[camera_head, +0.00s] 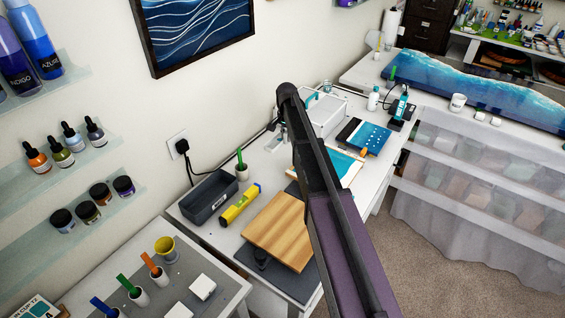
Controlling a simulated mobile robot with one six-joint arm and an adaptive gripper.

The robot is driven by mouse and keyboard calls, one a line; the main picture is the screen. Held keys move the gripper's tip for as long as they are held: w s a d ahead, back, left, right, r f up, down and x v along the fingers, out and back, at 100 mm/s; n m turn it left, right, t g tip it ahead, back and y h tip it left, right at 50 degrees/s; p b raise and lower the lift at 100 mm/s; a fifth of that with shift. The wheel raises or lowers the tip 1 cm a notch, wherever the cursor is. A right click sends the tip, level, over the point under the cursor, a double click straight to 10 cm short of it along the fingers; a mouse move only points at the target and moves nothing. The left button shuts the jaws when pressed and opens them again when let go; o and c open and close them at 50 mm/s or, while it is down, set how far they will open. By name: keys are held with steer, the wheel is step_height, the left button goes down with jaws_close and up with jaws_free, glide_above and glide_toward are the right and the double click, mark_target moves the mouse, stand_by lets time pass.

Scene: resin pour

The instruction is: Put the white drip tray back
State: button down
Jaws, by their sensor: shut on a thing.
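A white, box-like thing with a pale front (325,115) stands on the far part of the white workbench, just right of my arm's upper end. I cannot tell whether it is the white drip tray. My dark arm reaches up and away through the middle of the view. Its far end and my gripper are hidden behind the arm, so I cannot see the fingers or what they hold.
On the bench are a wooden board (275,230), a yellow level (240,203), a dark grey bin (210,197) and a blue panel (364,136). Colored sticks in cups stand on the nearer table. A blue resin slab (470,88) lies at the back right.

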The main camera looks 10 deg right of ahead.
steer(key=shift+f, duration=0.1)
steer(key=b, duration=0.6)
glide_above(286, 162)
step_height(286, 162, down, 6)
steer(key=shift+d+f, duration=0.1)
stand_by(0.4)
steer(key=shift+f+b, duration=1.85)
steer(key=shift+b, duration=0.2)
steer(key=shift+f, duration=0.15)
steer(key=c, duration=0.6)
jaws_free()
steer(key=shift+r, duration=0.2)
step_height(286, 162, up, 12)
steer(key=p, duration=1.2)
